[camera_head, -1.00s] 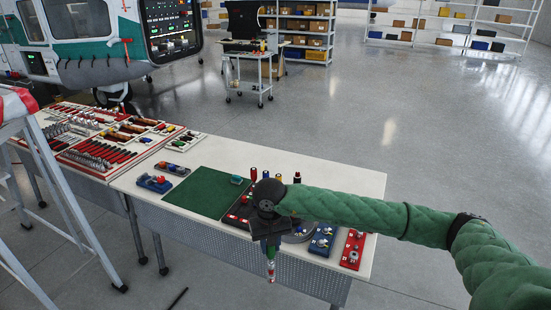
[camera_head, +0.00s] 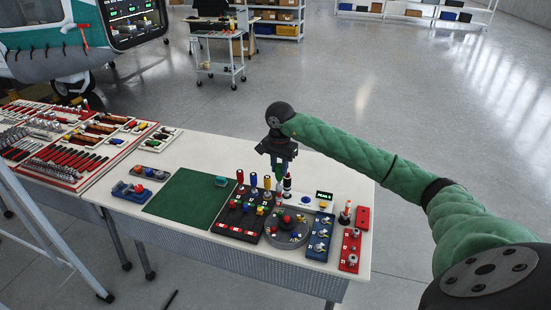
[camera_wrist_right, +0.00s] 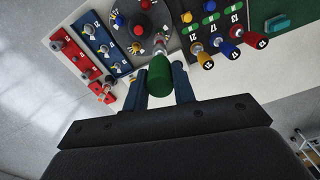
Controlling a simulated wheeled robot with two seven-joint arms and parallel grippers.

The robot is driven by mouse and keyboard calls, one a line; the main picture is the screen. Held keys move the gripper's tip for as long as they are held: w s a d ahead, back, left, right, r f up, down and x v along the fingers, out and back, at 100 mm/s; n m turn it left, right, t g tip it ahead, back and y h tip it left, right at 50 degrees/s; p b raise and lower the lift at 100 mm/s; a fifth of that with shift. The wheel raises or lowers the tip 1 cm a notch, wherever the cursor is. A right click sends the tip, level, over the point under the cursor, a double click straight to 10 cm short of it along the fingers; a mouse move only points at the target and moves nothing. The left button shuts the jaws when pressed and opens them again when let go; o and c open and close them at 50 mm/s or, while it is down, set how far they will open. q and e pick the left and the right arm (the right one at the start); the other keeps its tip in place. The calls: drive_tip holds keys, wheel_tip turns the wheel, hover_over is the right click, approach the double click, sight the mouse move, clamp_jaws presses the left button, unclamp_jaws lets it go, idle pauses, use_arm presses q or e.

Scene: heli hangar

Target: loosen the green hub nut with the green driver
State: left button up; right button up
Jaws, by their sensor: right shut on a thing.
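My right gripper (camera_head: 277,160) is shut on the green driver (camera_head: 278,173) and holds it above the table, behind the round grey hub (camera_head: 286,240). In the right wrist view the driver's green handle (camera_wrist_right: 160,76) sits between the fingers. Its silver shaft points away towards the hub plate (camera_wrist_right: 127,32). The hub carries a red centre knob (camera_head: 286,219) and several small coloured nuts. I cannot pick out the green hub nut; the driver covers part of the hub in the wrist view. My left gripper is not in view.
A dark rack (camera_head: 237,222) with red, blue and yellow drivers stands left of the hub. A blue block (camera_head: 319,238) and a red block (camera_head: 350,250) are to its right. A green mat (camera_head: 187,197) lies further left. A black-and-white upright piece (camera_head: 287,186) is near the gripper.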

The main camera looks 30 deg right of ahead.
sight(280, 175)
drive_tip(key=shift+w+d+r, duration=0.15)
drive_tip(key=shift+d, duration=0.15)
drive_tip(key=shift+f, duration=1.75)
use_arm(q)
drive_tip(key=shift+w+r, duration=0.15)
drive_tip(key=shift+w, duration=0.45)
use_arm(e)
drive_tip(key=shift+f, duration=0.45)
use_arm(q)
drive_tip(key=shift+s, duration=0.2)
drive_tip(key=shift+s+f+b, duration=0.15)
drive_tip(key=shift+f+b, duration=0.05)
drive_tip(key=shift+b, duration=0.1)
use_arm(e)
drive_tip(key=shift+b, duration=0.35)
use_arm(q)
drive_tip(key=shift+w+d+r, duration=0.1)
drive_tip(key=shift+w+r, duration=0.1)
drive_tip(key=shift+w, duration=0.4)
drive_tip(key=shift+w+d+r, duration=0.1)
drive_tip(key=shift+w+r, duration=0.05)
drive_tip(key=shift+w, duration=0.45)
